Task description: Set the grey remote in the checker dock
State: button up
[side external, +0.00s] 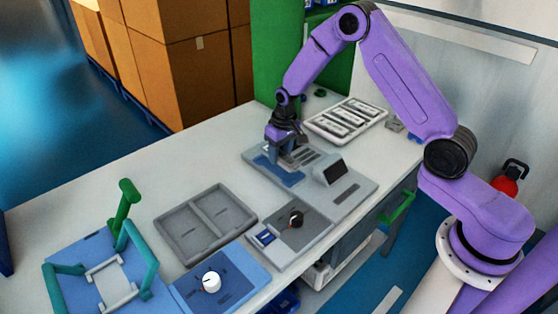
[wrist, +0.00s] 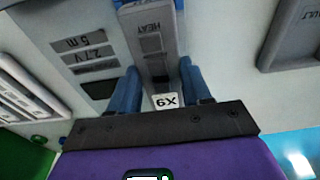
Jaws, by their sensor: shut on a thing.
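My gripper (side external: 287,146) is over the far left part of a grey checker station (side external: 352,205) with a small dark upright screen (side external: 330,173). In the wrist view, my gripper (wrist: 158,70) has its two blue fingers on either side of a grey remote (wrist: 152,22). In the side view my gripper largely hides the remote. I cannot tell whether it touches the dock. A blue patch (side external: 283,176) and dark-lined slots (side external: 305,155) lie below and beside the fingers.
A white tray (side external: 318,135) of several remotes stands behind the station. A grey two-compartment tray (side external: 206,222) looks empty. In front are a grey panel with a black knob (side external: 296,218), a blue panel with a white knob (side external: 211,282), and a teal-and-green fixture (side external: 137,245).

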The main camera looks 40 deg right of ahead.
aim_at(280, 154)
jog(key=shift+w+f, duration=0.2)
jog(key=shift+f, duration=0.1)
jog(key=shift+w+f, duration=0.1)
jog(key=shift+f, duration=1.45)
jog(key=shift+f, duration=0.15)
jog(key=o, duration=1.2)
